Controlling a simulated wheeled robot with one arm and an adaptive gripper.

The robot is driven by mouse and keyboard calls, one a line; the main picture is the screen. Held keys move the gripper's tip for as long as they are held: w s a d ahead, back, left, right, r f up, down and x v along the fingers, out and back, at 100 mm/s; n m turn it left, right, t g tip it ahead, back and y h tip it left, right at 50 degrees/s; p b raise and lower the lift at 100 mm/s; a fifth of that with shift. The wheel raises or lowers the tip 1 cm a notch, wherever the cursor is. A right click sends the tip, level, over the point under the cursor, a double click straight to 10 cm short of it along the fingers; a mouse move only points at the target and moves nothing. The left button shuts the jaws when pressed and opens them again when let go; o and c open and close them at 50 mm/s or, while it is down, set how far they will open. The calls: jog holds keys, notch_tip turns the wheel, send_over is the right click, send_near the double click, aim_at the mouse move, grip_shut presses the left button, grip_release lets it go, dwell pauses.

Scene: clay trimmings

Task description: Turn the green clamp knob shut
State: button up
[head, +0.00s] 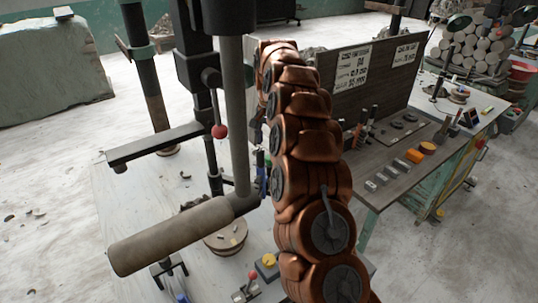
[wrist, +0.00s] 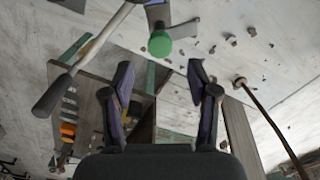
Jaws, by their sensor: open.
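In the wrist view the green clamp knob (wrist: 160,44) is a round green disc at the upper middle, beside a dark metal bracket (wrist: 158,14). My gripper (wrist: 161,68) is open, its two dark, purple-edged fingers spread apart with nothing between them. In this view the knob lies just past the fingertips, between their lines; I cannot tell the exact distance, and no finger visibly touches it. In the head view my copper arm covers the middle, and I cannot make out the knob or a clear outline of the gripper there.
A thick grey-brown roller handle (head: 170,235) and a dark post with a red-balled lever (head: 219,131) stand left of my arm. A workbench (head: 400,160) with small tools is at the right. In the wrist view a dark-gripped lever (wrist: 52,95) crosses the left; crumbs dot the pale surface.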

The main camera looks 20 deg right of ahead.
aim_at(269, 157)
jog(key=shift+f+p, duration=1.3)
jog(key=shift+f, duration=2.05)
grip_shut()
